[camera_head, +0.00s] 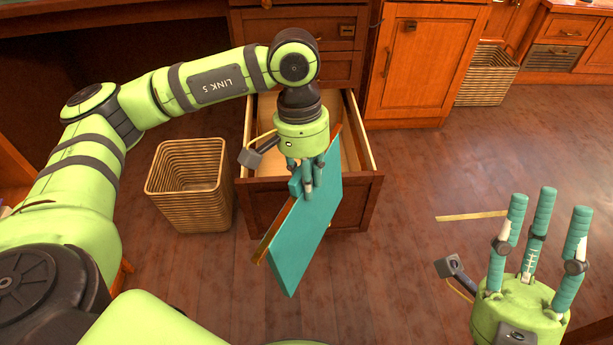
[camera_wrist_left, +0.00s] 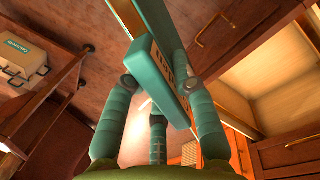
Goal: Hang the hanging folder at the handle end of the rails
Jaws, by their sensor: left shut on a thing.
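The teal hanging folder (camera_head: 305,235) is tilted in front of and partly over the open wooden drawer (camera_head: 370,185), with a brown-gold strip along its left edge. My left gripper (camera_head: 308,180) is shut on its upper part. In the left wrist view, the folder (camera_wrist_left: 176,88) shows a pale label between the fingers. The open drawer's pale inside (camera_wrist_left: 285,78) lies to the right there. The folder hides much of the drawer front and its handle. I cannot make out separate rails. My right gripper (camera_head: 536,235) is open and empty at the lower right, fingers up.
A wicker basket (camera_head: 190,185) stands left of the drawer, and another basket (camera_head: 487,75) at the back right. A cabinet door (camera_head: 415,60) is right behind the drawer. A flat tan strip (camera_head: 470,216) lies on the floor. The floor in the middle right is otherwise clear.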

